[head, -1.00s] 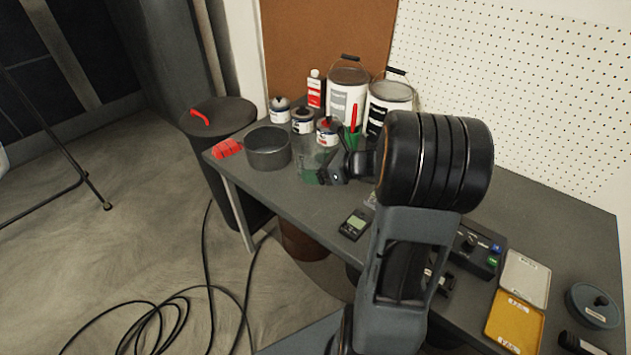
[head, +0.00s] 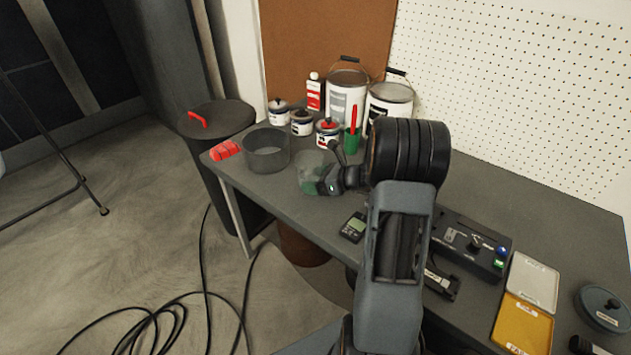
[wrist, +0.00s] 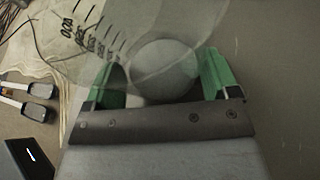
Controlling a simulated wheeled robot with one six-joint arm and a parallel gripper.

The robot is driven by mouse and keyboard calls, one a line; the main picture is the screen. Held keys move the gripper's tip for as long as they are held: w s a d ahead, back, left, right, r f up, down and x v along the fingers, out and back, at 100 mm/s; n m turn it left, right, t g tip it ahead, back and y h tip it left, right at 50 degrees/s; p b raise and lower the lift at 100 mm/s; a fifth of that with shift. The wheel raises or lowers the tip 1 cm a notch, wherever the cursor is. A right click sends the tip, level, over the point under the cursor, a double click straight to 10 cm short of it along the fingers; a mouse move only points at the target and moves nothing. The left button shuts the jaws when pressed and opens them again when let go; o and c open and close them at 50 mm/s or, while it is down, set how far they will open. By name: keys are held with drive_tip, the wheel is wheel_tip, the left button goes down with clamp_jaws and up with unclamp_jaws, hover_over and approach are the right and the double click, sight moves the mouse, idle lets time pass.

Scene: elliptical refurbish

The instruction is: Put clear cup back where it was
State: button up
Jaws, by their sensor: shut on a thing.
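The clear cup (head: 311,169) is see-through and stands out faintly over the grey table, right of the grey pot, in the head view. My gripper (head: 314,184) is shut on it, with green finger pads showing at its side. In the wrist view the cup (wrist: 112,22) has dark measuring marks and fills the space between the two green pads of my gripper (wrist: 160,80). I cannot tell whether its base touches the table.
The grey pot (head: 268,150) is left of the cup. Paint cans (head: 302,122), a green holder with a red handle (head: 352,138) and white buckets (head: 347,92) stand behind. A red object (head: 226,150) lies near the left edge. A small meter (head: 354,227) lies in front.

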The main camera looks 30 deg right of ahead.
drive_tip(key=shift+f, duration=0.15)
drive_tip(key=o, duration=0.9)
drive_tip(key=shift+c, duration=0.2)
